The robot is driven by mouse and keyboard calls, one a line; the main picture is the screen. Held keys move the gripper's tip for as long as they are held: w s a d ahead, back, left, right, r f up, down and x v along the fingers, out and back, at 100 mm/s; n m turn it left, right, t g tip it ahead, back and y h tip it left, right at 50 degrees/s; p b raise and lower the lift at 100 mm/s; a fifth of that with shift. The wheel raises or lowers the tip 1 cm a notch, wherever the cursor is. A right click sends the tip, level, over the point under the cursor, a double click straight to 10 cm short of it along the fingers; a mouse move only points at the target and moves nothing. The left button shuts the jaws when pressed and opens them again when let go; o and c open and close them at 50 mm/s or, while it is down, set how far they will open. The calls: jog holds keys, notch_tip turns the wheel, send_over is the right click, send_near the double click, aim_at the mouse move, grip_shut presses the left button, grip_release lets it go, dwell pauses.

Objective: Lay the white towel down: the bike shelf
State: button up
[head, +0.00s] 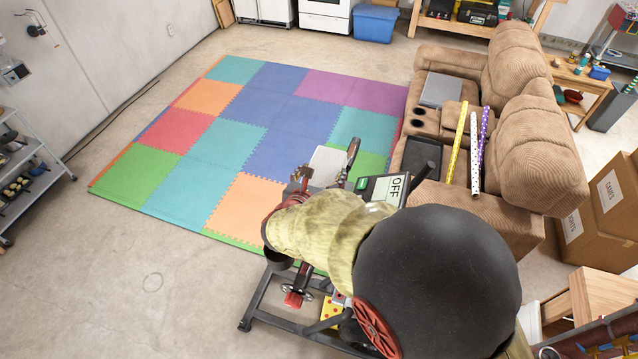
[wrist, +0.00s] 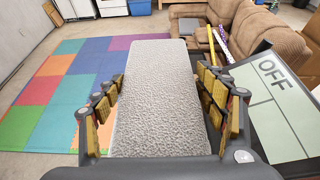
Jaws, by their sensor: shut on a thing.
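The white towel (wrist: 160,95) is a pale grey-white, textured, flat folded slab. In the wrist view it lies lengthwise between the two fingers of my gripper (wrist: 157,82), which is shut on it. In the head view the towel (head: 328,163) shows as a small pale panel between the dark fingers, over the edge of the foam mat. The bike's panel marked "OFF" (wrist: 272,95) is close on the right of my gripper. In the head view the bike's dark base (head: 262,302) and a red part (head: 295,298) show below. I cannot make out the bike shelf.
A multicoloured foam mat (head: 235,130) covers the floor beyond. A brown recliner sofa (head: 515,180) stands to the right, with wrapping-paper rolls (head: 474,150) on it. Cardboard boxes (head: 600,220) are at far right. A metal rack (head: 30,165) stands at left. The floor at lower left is clear.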

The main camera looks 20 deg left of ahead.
jog(key=f+b, duration=0.2)
jog(key=f, duration=0.1)
jog(key=f+b, duration=0.1)
jog(key=b, duration=0.1)
jog(key=shift+w+a+f, duration=0.25)
jog(key=shift+w+f, duration=0.05)
jog(key=shift+f, duration=0.05)
jog(key=shift+f+b, duration=1.3)
jog(key=shift+f, duration=1)
jog(key=shift+f+b, duration=0.5)
jog(key=shift+f, duration=0.05)
jog(key=o, duration=1.4)
jog(key=v, duration=1.2)
